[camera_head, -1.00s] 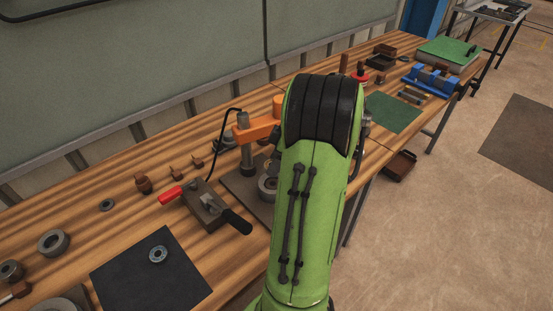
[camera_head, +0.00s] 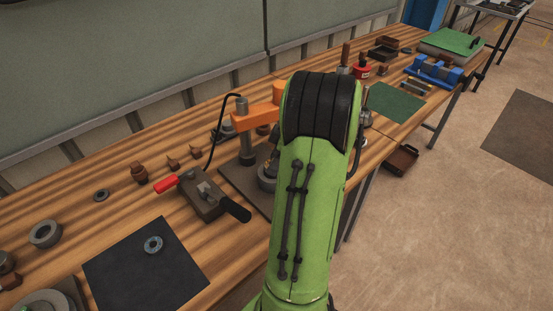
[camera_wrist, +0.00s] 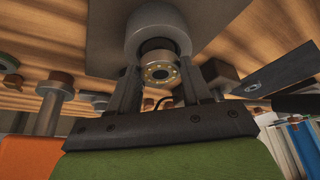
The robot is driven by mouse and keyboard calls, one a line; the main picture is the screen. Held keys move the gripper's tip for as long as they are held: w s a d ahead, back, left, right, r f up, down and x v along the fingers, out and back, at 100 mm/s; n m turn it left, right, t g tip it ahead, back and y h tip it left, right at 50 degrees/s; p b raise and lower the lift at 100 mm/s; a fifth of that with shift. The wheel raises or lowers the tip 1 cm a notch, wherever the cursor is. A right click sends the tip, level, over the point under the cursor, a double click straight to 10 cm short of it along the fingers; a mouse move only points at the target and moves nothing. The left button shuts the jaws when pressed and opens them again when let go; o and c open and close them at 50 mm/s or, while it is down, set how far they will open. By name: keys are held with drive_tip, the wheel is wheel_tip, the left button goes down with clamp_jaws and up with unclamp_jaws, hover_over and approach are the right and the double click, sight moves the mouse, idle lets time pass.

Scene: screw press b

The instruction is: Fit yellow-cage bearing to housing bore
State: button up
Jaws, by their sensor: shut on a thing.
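In the wrist view, my gripper (camera_wrist: 160,84) is shut on a small metal bearing (camera_wrist: 160,72) with yellowish dots around its ring. The bearing sits between the fingertips, in front of the dark bore of a thick grey housing (camera_wrist: 158,22). It looks close to the bore and roughly lined up; I cannot tell whether it touches. In the head view, part of the grey housing (camera_head: 266,180) shows on the press base plate, beside my green arm. The arm hides my gripper and the held bearing there.
The orange press (camera_head: 255,121) stands behind the housing. A clamp block (camera_head: 203,197) with red and black handles is left of it. Another bearing (camera_head: 153,245) lies on a black mat (camera_head: 125,275). Grey rings lie at the left. A blue vise (camera_head: 437,70) is far right.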

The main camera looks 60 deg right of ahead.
drive_tip(key=shift+f+b, duration=0.65)
drive_tip(key=shift+f, duration=0.05)
idle(0.6)
drive_tip(key=shift+r+p, duration=0.45)
drive_tip(key=shift+r, duration=0.1)
idle(1.1)
drive_tip(key=shift+f+b, duration=0.65)
drive_tip(key=shift+r, duration=0.1)
drive_tip(key=o, duration=1.2)
